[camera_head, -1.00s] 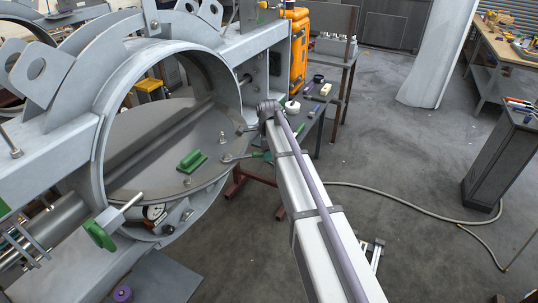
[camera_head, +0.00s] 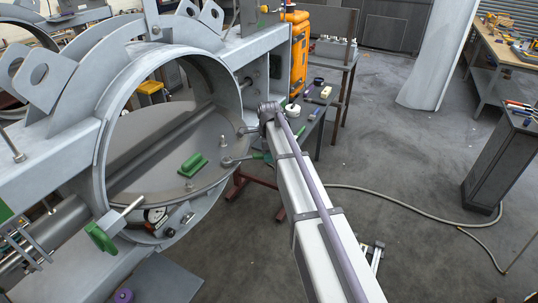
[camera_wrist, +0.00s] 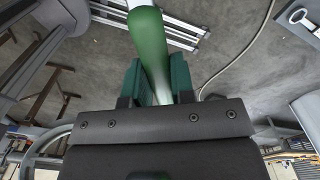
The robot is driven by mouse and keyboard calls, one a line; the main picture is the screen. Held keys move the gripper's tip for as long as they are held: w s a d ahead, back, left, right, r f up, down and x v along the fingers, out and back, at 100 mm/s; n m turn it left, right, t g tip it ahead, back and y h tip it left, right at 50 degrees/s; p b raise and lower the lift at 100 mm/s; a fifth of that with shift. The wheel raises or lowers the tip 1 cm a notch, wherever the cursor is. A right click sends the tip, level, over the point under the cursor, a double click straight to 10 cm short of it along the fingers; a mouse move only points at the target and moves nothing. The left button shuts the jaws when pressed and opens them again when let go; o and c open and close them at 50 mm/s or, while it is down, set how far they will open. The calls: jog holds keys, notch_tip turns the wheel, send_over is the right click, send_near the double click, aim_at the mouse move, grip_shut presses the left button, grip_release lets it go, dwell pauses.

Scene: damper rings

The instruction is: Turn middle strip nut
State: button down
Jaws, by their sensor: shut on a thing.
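A wrench with a green handle (camera_wrist: 150,45) lies between the green jaws of my gripper (camera_wrist: 158,82) in the wrist view. My gripper is shut on this handle. In the head view the wrench head (camera_head: 227,161) sits at the right edge of the round grey damper plate (camera_head: 150,150), where it covers what appears to be a nut. My arm hides most of the gripper there. Other bolts or nuts (camera_head: 194,142) show on the plate nearby. I cannot tell how far the wrench head is seated.
A large grey ring housing (camera_head: 100,140) surrounds the plate. A green block handle (camera_head: 192,164) stands on the plate, left of the wrench. A green-handled clamp (camera_head: 101,237) is at lower left. A small table (camera_head: 312,112) with loose parts stands behind my arm.

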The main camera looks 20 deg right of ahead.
jog(key=shift+r, duration=0.1)
jog(key=shift+r+p, duration=0.2)
jog(key=shift+p, duration=0.1)
jog(key=shift+r, duration=0.1)
jog(key=shift+r+p, duration=1.55)
jog(key=shift+p, duration=0.1)
jog(key=shift+f, duration=0.1)
